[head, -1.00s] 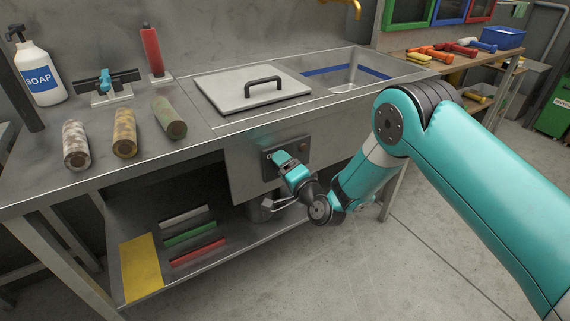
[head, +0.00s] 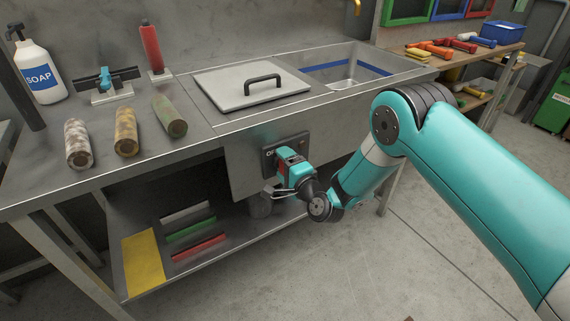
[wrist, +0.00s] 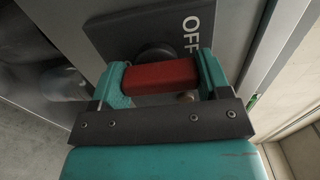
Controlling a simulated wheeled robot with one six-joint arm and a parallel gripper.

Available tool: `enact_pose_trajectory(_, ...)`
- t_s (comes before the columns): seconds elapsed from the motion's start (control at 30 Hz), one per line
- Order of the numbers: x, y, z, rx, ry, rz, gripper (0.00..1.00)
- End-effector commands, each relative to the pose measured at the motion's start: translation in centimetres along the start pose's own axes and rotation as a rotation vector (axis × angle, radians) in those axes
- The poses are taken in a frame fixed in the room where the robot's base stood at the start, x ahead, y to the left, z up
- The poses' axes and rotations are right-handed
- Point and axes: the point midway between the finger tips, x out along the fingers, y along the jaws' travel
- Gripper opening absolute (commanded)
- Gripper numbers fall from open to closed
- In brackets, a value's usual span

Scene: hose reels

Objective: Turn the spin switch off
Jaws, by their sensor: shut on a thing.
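The spin switch is a dark panel (wrist: 150,28) on the front of the sink bench, with a red handle (wrist: 160,76) on a round dark base (wrist: 154,52). White letters reading "OFF" show on the panel's right side in the wrist view. My gripper (wrist: 160,80) is shut on the red handle, one teal finger at each end of it.
A lidded sink (head: 252,88) is above the panel. A soap bottle (head: 40,70), a red cylinder (head: 151,48) and several worn rolls (head: 126,138) stand or lie on the left counter. A lower shelf (head: 215,255) runs beneath. The floor at right is open.

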Motion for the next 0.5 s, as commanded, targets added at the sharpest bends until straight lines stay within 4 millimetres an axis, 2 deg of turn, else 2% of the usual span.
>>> enact_pose_trajectory(0.13,0.01,-0.08,-0.33,0.000,0.007,-0.004,0.47)
enact_pose_trajectory(0.17,0.01,-0.08,-0.33,0.000,0.007,-0.003,0.77)
enact_pose_trajectory(0.23,0.02,-0.06,-0.27,-0.001,0.005,-0.003,0.93)
enact_pose_trajectory(0.27,0.03,-0.06,-0.22,-0.001,0.005,-0.003,0.96)
enact_pose_trajectory(0.5,0.05,-0.02,0.04,-0.001,0.000,-0.001,0.96)
